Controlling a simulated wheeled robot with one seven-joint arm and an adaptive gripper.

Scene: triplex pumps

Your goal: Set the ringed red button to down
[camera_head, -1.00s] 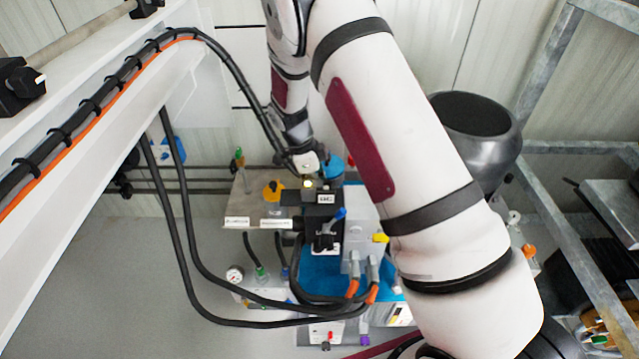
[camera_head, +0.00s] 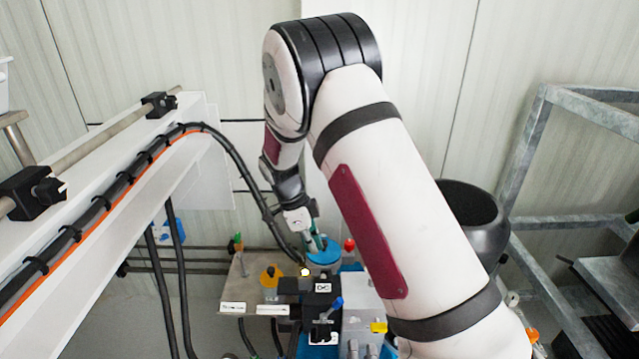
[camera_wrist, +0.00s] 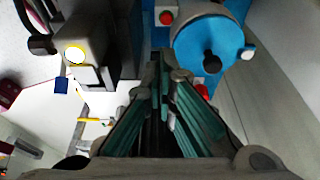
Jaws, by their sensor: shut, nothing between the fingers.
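A red button (camera_head: 349,245) shows in the head view just right of a blue round housing (camera_head: 323,257). In the wrist view, a red round button (camera_wrist: 166,18) sits on a white block left of the blue housing (camera_wrist: 212,45), and another red part (camera_wrist: 203,91) shows below that housing. I cannot tell which one is the ringed button, and its position is unclear. My gripper (camera_head: 318,243) is above the blue housing in the head view. In the wrist view my gripper (camera_wrist: 160,68) is shut and empty, its tips apart in the picture from both red parts.
A black block (camera_head: 318,295) with a blue lever (camera_head: 332,308) stands in front of the housing. Black hoses hang from a white beam (camera_head: 150,230) at left. A dark round vessel (camera_head: 470,205) and a metal frame (camera_head: 530,150) are at right.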

